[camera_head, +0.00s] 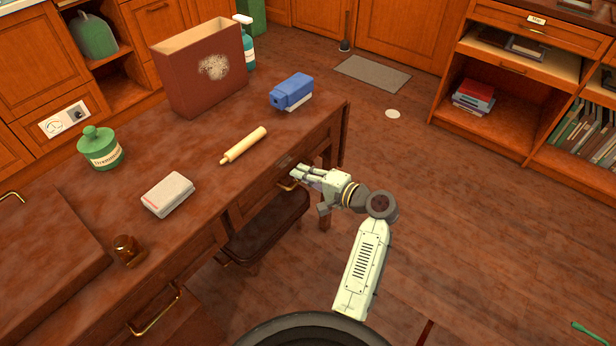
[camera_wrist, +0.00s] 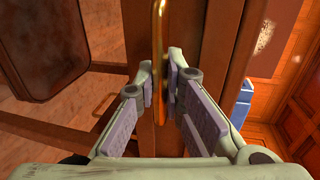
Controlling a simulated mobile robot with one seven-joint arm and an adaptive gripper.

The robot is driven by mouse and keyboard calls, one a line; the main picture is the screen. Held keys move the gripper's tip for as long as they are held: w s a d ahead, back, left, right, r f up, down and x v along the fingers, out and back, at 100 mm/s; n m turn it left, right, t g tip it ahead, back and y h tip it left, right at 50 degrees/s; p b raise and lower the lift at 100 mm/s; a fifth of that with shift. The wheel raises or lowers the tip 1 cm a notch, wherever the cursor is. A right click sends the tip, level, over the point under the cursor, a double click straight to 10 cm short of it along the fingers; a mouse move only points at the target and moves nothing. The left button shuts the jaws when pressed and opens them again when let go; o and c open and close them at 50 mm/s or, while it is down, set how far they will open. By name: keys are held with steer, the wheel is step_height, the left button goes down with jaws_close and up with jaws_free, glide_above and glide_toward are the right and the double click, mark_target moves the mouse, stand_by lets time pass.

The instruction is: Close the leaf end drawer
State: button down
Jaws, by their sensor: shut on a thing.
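The drawer front (camera_head: 258,198) is in the near side of the dark wooden table, toward its right end in the head view. It looks flush or nearly flush; I cannot tell whether a small gap is left. Its brass handle (camera_head: 287,186) shows beside my fingertips, and it runs upright in the wrist view (camera_wrist: 158,30). My gripper (camera_head: 297,174) reaches the handle from the right. In the wrist view, my gripper (camera_wrist: 164,85) has its fingers on either side of the handle, shut on it. The fingers hide part of the handle.
The tabletop (camera_head: 190,150) holds a rolling pin (camera_head: 243,146), a blue device (camera_head: 291,91), a white box (camera_head: 167,194), a green jar (camera_head: 100,148), a brown bottle (camera_head: 128,250) and a dark red box (camera_head: 200,70). A stool (camera_head: 262,232) stands below the drawer. Floor to the right is mostly clear.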

steer(key=c, duration=1.7)
jaws_free()
steer(key=shift+w+a, duration=0.15)
steer(key=shift+a, duration=0.05)
steer(key=shift+o, duration=0.2)
steer(key=v, duration=1.2)
